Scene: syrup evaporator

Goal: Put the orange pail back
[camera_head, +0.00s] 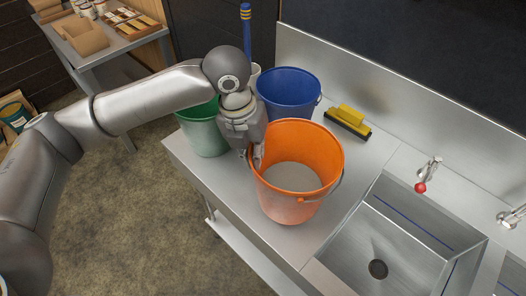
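The orange pail (302,177) is on the steel counter beside the sink, or just above it; I cannot tell which. It looks upright, with something grey-beige inside and a wire handle hanging at its right side. My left gripper (252,157) points down at the pail's left back rim. Its fingertips are at the rim, and I cannot tell whether they are closed on it. The gripper hides part of that rim. My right gripper is not in view.
A green pail (203,133) and a blue pail (288,93) stand close behind the orange one. A yellow brush (348,119) lies near the backsplash. The sink basin (390,245) with a red-tipped tap (424,178) is at right. A side table (115,48) holds boxes.

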